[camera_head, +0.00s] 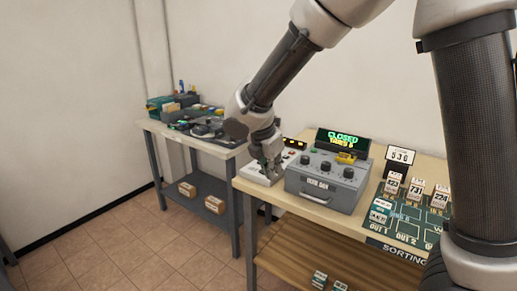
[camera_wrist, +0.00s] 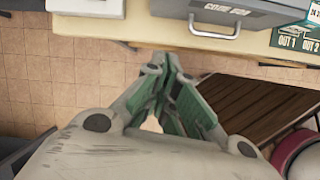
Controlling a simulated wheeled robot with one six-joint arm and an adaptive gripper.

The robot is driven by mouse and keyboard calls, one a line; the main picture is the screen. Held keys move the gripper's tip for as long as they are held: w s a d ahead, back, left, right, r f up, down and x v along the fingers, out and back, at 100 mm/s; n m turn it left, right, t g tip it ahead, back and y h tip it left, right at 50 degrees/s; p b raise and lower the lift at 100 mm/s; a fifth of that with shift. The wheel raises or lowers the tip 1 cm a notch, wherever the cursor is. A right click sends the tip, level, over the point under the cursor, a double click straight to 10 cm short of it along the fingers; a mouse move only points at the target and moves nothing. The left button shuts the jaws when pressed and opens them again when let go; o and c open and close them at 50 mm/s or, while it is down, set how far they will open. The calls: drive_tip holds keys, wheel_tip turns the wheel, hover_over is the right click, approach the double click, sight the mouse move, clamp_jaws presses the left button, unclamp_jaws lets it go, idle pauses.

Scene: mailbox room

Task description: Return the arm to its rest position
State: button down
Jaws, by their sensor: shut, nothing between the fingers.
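My gripper (camera_head: 270,166) hangs at the end of my arm, beside the left side of the grey box labelled like "COIN BOX" (camera_head: 318,187) in the head view. In the wrist view my gripper (camera_wrist: 171,62) is shut, its fingertips together with nothing between them. The front of the grey box (camera_wrist: 240,10) and its handle show at the top of the wrist view. My arm reaches down from the upper right of the head view and hides part of the wall and table.
A sorting board (camera_head: 403,230) with numbered cards lies right of the box. A second table (camera_head: 163,131) with trays stands further left. Tiled floor (camera_head: 120,243) is open at the lower left.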

drive_tip(key=s+d+r+m+y, duration=0.1)
drive_tip(key=s+d+r+m, duration=0.3)
drive_tip(key=s+d+m, duration=0.3)
drive_tip(key=s+d+r+m+y, duration=0.1)
drive_tip(key=s+d+r+m, duration=0.3)
drive_tip(key=s+d+m, duration=0.4)
drive_tip(key=s+d+r+m+t, duration=0.1)
drive_tip(key=s+d+r+m, duration=0.3)
drive_tip(key=s+d+m, duration=0.4)
drive_tip(key=d+m, duration=0.3)
drive_tip(key=d, duration=0.2)
drive_tip(key=shift+d+y, duration=0.15)
drive_tip(key=shift+y, duration=0.25)
